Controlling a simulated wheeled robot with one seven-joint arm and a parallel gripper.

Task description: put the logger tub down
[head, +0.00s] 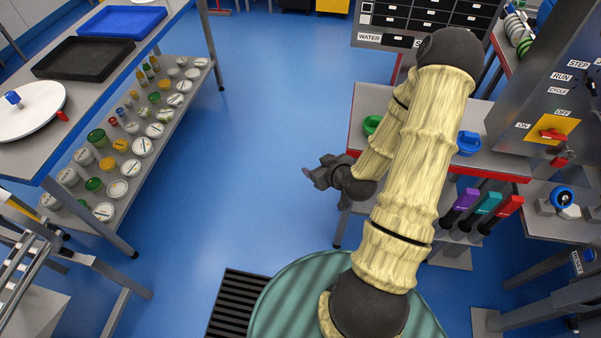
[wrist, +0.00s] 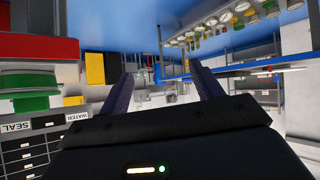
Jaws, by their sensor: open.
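My gripper (head: 311,174) is held out over the open floor, left of the right-hand bench. In the wrist view its two dark fingers (wrist: 163,88) are spread apart with nothing between them. Several round lidded tubs (head: 142,147) stand in rows on the lower shelf of the left table, well away from my gripper. Their lids are white, green or orange, with small bottles among them. I cannot tell which thing is the logger tub; no readable label marks it.
On the left table are a black tray (head: 85,59), a blue tray (head: 122,21) and a white disc (head: 27,110) with a blue knob. The right bench (head: 478,163) stands beside my arm, near a control cabinet (head: 551,100). Blue floor (head: 262,110) between them is clear.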

